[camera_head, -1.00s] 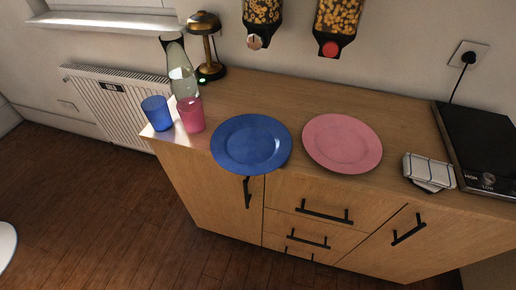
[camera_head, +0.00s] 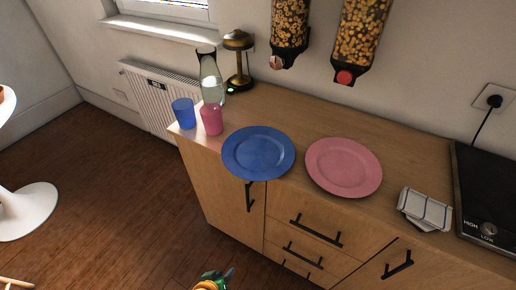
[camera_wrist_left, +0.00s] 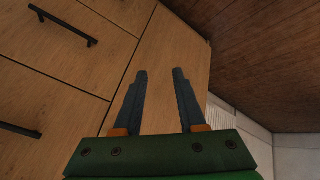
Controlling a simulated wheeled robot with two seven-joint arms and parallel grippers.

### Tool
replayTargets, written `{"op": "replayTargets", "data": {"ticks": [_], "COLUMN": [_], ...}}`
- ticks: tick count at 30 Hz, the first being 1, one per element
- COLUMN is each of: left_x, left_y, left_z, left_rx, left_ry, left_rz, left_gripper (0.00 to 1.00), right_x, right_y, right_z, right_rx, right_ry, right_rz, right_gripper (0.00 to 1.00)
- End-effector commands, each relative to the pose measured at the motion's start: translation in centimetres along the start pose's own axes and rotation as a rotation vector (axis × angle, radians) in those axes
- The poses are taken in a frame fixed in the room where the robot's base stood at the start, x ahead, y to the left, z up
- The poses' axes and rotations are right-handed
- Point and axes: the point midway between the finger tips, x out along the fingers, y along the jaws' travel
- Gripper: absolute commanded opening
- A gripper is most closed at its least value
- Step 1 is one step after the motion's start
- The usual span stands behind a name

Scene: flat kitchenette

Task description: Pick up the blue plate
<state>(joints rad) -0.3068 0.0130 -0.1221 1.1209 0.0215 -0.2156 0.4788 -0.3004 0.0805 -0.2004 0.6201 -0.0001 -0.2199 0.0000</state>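The blue plate (camera_head: 258,153) lies flat on the wooden counter, near its front edge, left of the pink plate (camera_head: 344,167). My left gripper (camera_head: 228,273) shows at the bottom of the head view, low in front of the cabinet and well below the plate. In the left wrist view its two dark fingers (camera_wrist_left: 160,98) are apart with nothing between them, facing the wooden cabinet front. The plate is not in the left wrist view. My right gripper is in neither view.
A blue cup (camera_head: 184,113), a pink cup (camera_head: 211,119), a glass carafe (camera_head: 212,85) and a lamp (camera_head: 238,60) stand left of the plates. A folded cloth (camera_head: 424,209) and a black hob (camera_head: 488,195) are at the right. Cabinet handles (camera_head: 250,197) stick out below the counter.

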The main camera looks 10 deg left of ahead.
Motion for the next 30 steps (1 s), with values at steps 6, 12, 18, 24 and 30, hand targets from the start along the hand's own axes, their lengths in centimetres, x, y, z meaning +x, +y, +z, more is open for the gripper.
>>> {"op": "replayTargets", "data": {"ticks": [6,12,18,24,30], "left_x": [-5.5,-13.6,-14.5,-12.1,-10.1], "left_y": [6.7,10.9,11.7,13.0,13.4], "left_z": [-13.3,-24.4,-27.0,-29.6,-30.9], "left_rx": [-0.370,-0.710,-0.781,-0.779,-0.779], "left_ry": [0.273,0.488,0.527,0.526,0.525], "left_rz": [0.185,0.425,0.488,0.486,0.484], "left_gripper": [0.40,0.40,0.40,0.40,0.40], "right_x": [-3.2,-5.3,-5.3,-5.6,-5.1], "right_y": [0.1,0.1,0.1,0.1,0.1], "right_z": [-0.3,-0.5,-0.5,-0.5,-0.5], "right_rx": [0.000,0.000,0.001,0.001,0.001], "right_ry": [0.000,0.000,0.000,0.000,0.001], "right_rz": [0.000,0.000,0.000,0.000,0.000], "right_gripper": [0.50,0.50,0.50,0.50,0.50]}}
